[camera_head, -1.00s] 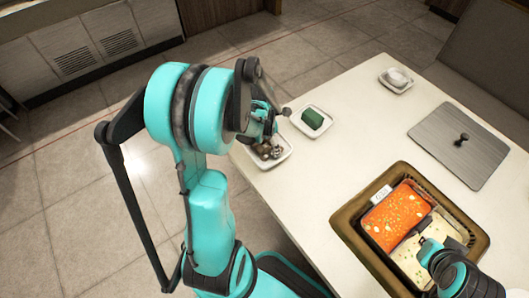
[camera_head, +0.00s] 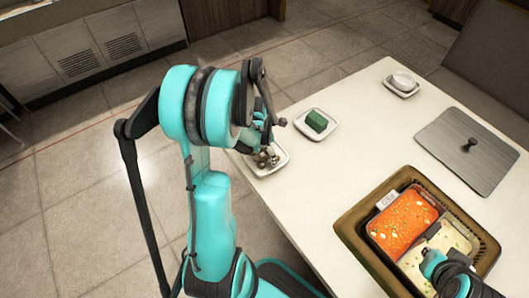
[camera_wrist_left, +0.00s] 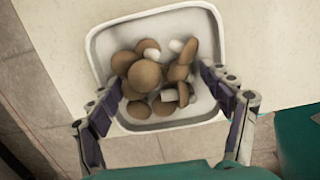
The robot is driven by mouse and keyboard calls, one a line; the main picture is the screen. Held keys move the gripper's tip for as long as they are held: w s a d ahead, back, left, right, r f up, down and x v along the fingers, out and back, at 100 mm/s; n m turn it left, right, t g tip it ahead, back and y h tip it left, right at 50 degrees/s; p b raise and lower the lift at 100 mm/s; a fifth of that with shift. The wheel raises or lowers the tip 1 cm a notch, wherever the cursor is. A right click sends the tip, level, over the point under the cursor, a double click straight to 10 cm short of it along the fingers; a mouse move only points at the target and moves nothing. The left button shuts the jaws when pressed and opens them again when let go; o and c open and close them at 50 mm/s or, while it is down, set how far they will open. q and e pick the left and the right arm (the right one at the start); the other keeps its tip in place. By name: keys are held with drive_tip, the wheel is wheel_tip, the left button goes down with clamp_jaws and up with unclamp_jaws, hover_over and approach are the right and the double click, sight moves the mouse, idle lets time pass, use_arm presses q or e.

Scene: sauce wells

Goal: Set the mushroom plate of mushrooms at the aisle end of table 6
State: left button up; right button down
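The white mushroom plate (camera_head: 284,161) holds several brown and pale mushrooms (camera_wrist_left: 150,72). It is at the table's left edge in the head view, and its rim (camera_wrist_left: 97,48) shows in the wrist view. My left gripper (camera_head: 264,146) is low over this plate and hides part of it. In the wrist view the left gripper's fingers (camera_wrist_left: 163,82) are wide apart, one on each side of the mushrooms, overlapping the plate's side walls. Whether they touch the plate is unclear. My right gripper (camera_head: 437,262) is by the basket at the lower right; its fingers cannot be made out.
A plate with a green block (camera_head: 316,121) is near the mushroom plate. A brown basket (camera_head: 352,226) holds orange (camera_head: 402,222) and cream food wells. A grey lid (camera_head: 467,148) and a small white dish (camera_head: 401,84) are farther back. The table's middle is clear.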

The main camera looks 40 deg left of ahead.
sight(261, 156)
use_arm(q)
drive_tip(key=shift+r, duration=0.1)
drive_tip(key=shift+r, duration=0.15)
wheel_tip(261, 156, up, 11)
drive_tip(key=s+p, duration=0.1)
drive_tip(key=p, duration=0.4)
drive_tip(key=s+d+r+m+t, duration=0.2)
drive_tip(key=d+m, duration=0.4)
drive_tip(key=m, duration=0.5)
drive_tip(key=s+d+r+m+t, duration=0.2)
drive_tip(key=d+r+m, duration=0.3)
drive_tip(key=m, duration=0.6)
drive_tip(key=s+d+r+m+t, duration=0.1)
drive_tip(key=d+r+m, duration=0.3)
drive_tip(key=d+m, duration=0.4)
drive_tip(key=s+m, duration=0.1)
drive_tip(key=m, duration=0.1)
drive_tip(key=shift+s+d+m+t, duration=0.15)
drive_tip(key=shift+s+m+t, duration=0.15)
drive_tip(key=shift+m+t, duration=0.1)
drive_tip(key=shift+r, duration=0.1)
